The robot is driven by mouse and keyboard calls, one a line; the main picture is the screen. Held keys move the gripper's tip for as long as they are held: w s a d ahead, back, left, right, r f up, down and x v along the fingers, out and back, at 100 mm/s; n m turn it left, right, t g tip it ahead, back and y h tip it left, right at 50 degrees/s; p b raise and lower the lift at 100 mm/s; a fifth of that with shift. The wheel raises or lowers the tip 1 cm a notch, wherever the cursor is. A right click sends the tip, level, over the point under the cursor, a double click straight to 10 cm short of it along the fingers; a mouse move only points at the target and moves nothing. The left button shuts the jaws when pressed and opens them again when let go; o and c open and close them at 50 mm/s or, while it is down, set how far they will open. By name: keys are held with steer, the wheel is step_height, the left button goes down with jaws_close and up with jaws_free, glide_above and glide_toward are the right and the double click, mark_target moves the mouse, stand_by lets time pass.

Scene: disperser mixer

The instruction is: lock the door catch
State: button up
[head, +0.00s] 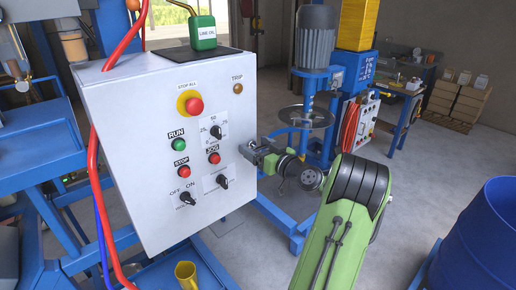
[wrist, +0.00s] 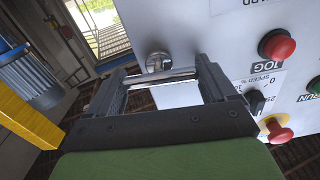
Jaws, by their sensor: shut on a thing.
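The grey control cabinet (head: 150,115) stands at the left in the head view, with its door facing me. My gripper (head: 250,148) is at the door's right edge. In the wrist view the silver door catch (wrist: 158,62) has a round base on the cabinet door and a bar-like handle. My gripper (wrist: 160,80) is shut on the catch, with the bar spanning between its two dark fingers. In the head view the catch is hidden behind my gripper.
Near my gripper on the door are the red JOG button (head: 214,158) and a selector knob (head: 222,181). The mixer (head: 315,60) with its disc stands behind. A red hose (head: 95,180) runs down the cabinet's left side. A blue drum (head: 485,240) stands at right.

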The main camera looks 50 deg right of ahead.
steer(key=shift+m, duration=0.3)
steer(key=m, duration=0.3)
steer(key=shift+d+m+b, duration=0.1)
steer(key=shift+m+b, duration=0.2)
steer(key=shift+m, duration=0.1)
steer(key=m, duration=0.4)
steer(key=shift+d+m+p, duration=0.1)
steer(key=shift+m+p, duration=0.2)
steer(key=shift+p, duration=0.1)
steer(key=m+p, duration=0.1)
steer(key=m, duration=0.3)
steer(key=shift+f+p, duration=0.1)
steer(key=shift+p, duration=0.3)
steer(key=shift+f+m+p, duration=0.2)
steer(key=shift+m+p, duration=0.75)
steer(key=shift+m, duration=1.05)
